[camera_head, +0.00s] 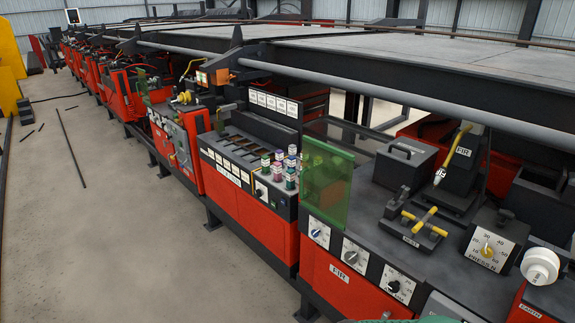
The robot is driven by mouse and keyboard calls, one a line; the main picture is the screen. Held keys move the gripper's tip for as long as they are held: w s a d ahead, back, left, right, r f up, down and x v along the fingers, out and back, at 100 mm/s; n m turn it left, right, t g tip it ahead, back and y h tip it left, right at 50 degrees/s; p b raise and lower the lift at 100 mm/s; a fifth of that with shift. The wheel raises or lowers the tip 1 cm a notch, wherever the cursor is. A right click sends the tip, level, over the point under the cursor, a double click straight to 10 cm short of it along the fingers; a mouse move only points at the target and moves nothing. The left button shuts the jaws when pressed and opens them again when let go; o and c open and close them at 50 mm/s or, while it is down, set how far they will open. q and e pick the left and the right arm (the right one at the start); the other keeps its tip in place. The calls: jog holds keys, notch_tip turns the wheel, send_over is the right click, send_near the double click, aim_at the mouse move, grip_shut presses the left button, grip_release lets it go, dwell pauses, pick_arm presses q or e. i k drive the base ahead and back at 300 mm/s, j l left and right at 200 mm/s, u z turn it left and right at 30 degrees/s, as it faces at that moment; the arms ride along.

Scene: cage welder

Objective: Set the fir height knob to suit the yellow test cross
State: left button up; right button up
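The yellow test cross (425,222) lies on a dark block on the bench at the right, under a dark welding head (462,165) with a FIR label. On the red front panel with a FIR label (339,273) are a blue knob (317,233), a pale-faced knob (352,257) and a black knob (395,286), each on a white dial plate. I cannot read which one is the height knob. A yellow knob (487,251) sits on a numbered dial marked PRESS N, right of the cross. Neither gripper is in view.
A green translucent screen (327,183) stands at the bench's left end. Beyond it is a station with several coloured-capped bottles (290,168). A white round spool (540,266) is at the right edge. A long grey pipe (400,95) crosses above the bench. The floor at left is mostly clear.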

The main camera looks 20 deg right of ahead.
aim_at(350, 258)
jog(key=z, duration=1.65)
